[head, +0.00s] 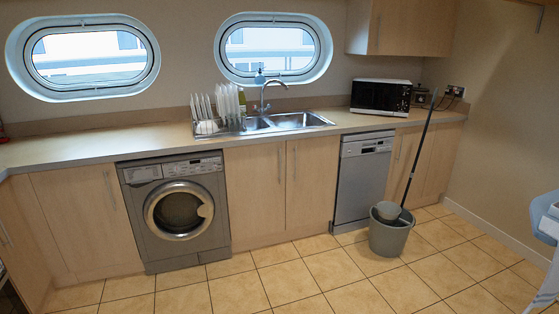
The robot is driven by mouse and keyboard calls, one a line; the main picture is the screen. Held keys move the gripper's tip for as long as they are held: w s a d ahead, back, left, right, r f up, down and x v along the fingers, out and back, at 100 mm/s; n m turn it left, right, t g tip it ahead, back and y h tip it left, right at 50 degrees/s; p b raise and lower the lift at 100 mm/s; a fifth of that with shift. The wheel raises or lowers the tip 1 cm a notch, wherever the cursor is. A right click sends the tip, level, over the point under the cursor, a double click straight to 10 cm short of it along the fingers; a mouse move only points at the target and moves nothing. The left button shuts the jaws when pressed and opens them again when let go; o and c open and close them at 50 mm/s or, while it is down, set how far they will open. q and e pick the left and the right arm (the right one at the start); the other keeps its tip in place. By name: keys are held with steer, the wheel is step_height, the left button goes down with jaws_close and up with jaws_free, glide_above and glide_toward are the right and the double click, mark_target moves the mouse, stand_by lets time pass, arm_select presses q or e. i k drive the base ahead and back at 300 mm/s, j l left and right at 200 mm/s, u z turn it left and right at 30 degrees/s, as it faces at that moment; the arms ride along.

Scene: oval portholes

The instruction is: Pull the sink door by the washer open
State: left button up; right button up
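The sink door by the washer (252,192) is a pale wood cabinet door under the sink. It is shut, flush with its neighbour. Its upright metal handle (279,162) is near its upper right edge. The other sink door (312,190) is also shut, with its handle (294,160) near its upper left edge. The grey washer (177,210) stands directly left of the sink door, its round door shut. Neither of my grippers is in view.
A silver dishwasher (361,180) stands right of the sink doors. A grey bucket (388,238) with a mop (418,155) stands before it. The tiled floor (290,280) before the sink is clear. A pale blue and white object (547,215) is cut off at the right edge.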

mark_target(256, 174)
steer(key=i+z, duration=0.1)
steer(key=i, duration=2.35)
steer(key=l, duration=0.1)
